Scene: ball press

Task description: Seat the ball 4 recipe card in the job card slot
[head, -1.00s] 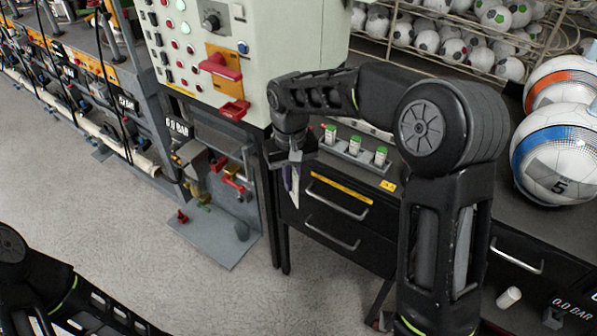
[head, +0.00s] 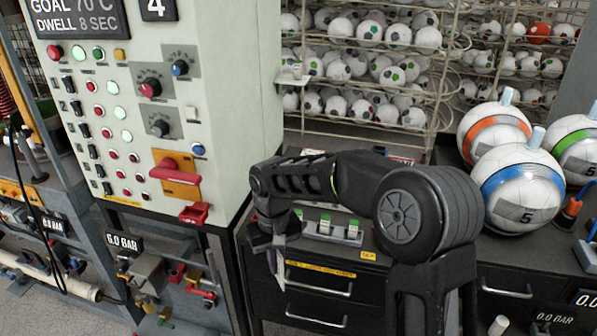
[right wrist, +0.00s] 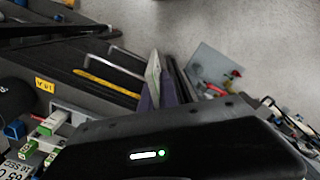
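My right gripper (head: 274,243) hangs in front of the dark drawer cabinet, just right of the press cabinet. It appears shut on a thin pale card (head: 272,262), which points down. In the right wrist view the card (right wrist: 153,72) is nearly edge-on between purple-grey fingers, so its print is unreadable. The light press panel (head: 150,120) stands left of the gripper, with a "4" sign (head: 157,9) at its top. I cannot make out which part is the job card slot. My left gripper is out of view.
A rack (head: 332,233) with several green-topped items stands on the cabinet behind my right arm. Large balls (head: 522,188) sit on the bench at the right. Wire shelves of balls (head: 385,60) are behind. A red handle (head: 175,170) juts from the panel.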

